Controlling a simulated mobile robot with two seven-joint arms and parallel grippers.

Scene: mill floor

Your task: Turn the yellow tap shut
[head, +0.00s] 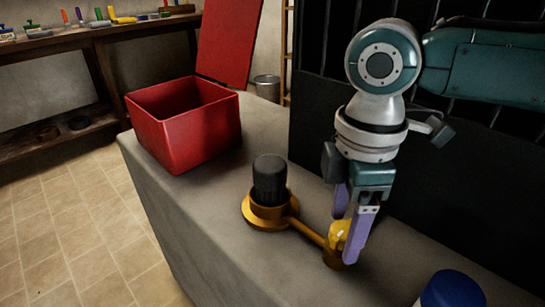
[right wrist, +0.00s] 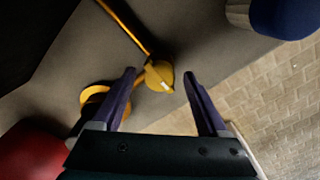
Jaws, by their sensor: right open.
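The yellow tap (head: 337,240) stands on the grey bench top at the end of a yellow pipe (head: 306,231). In the right wrist view the tap (right wrist: 160,77) has a rounded yellow head with a small white mark. My right gripper (head: 347,236) points down at the tap with its purple fingers open. In the right wrist view the tap head appears between the fingertips of the right gripper (right wrist: 158,75), nearer the right-hand side of the left finger; contact cannot be told. One finger partly hides the tap in the head view. My left gripper is not in view.
A black cylinder (head: 270,180) stands in a yellow round flange (head: 263,216) beside the tap. A red open box (head: 185,125) sits farther left on the bench (head: 215,205). A blue-topped object (head: 452,289) is at the near right. A dark barred panel (head: 312,120) rises behind.

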